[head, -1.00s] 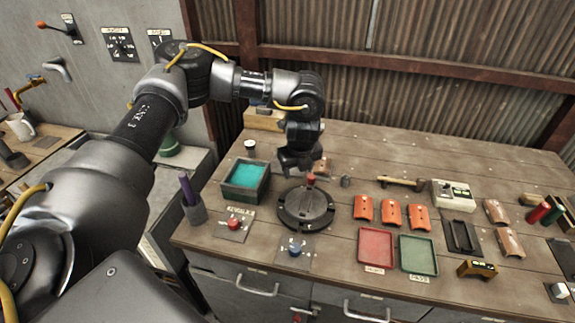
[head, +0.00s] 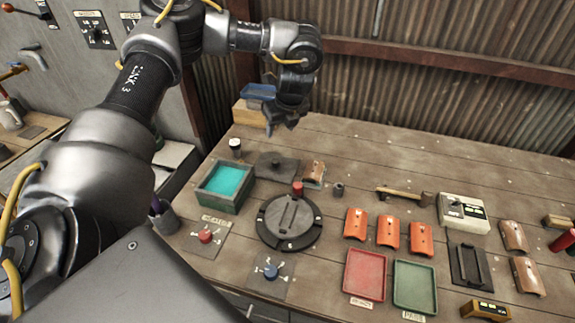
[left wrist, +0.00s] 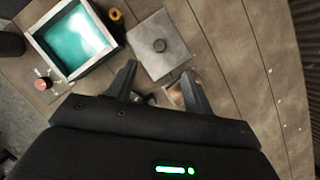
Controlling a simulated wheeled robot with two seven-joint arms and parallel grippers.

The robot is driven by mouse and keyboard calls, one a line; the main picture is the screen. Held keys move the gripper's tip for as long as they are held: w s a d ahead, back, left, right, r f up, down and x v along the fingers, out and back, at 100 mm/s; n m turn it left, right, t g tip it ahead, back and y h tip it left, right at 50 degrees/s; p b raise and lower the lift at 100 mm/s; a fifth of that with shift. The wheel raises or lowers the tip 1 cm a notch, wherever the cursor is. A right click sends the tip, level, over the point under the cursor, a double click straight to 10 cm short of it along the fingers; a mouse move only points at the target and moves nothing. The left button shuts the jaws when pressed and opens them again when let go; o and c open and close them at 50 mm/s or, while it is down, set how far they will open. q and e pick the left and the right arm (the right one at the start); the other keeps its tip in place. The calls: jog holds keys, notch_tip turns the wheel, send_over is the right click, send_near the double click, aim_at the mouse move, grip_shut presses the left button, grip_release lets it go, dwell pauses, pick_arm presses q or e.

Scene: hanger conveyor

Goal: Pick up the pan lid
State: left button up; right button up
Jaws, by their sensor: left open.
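A flat grey square plate with a round knob in its middle, which looks like the pan lid (head: 276,165), lies on the bench behind the round dark turntable. It also shows in the left wrist view (left wrist: 144,58). The square pan (head: 226,205) with teal liquid stands uncovered to its left; it is at the upper left in the left wrist view (left wrist: 59,73). My left gripper (head: 282,124) is open and empty above and behind the lid. In the left wrist view its fingers (left wrist: 159,76) point toward the lid's near edge, apart from the knob. My right gripper is not in view.
The turntable (head: 289,238) has a red-topped post at its back edge. A small orange-brown piece (head: 314,172) lies right of the lid. Orange curved parts (head: 388,231), a red tray (head: 365,276) and a green tray (head: 414,286) lie further right. The back right of the bench is clear.

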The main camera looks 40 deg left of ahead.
pick_arm(q)
jog(key=b, duration=0.6)
send_near(276, 161)
jog(key=d+r, duration=0.1)
jog(key=x, duration=0.5)
jog(key=shift+a+f, duration=0.2)
jog(key=shift+f, duration=0.15)
jog(key=x, duration=0.3)
jog(key=shift+a+f+p, duration=0.2)
jog(key=shift+a+p, duration=0.2)
jog(key=shift+a, duration=0.05)
jog(key=shift+w+a+f, duration=0.1)
jog(key=shift+a+f, duration=0.05)
jog(key=shift+f, duration=0.3)
jog(key=c, duration=1)
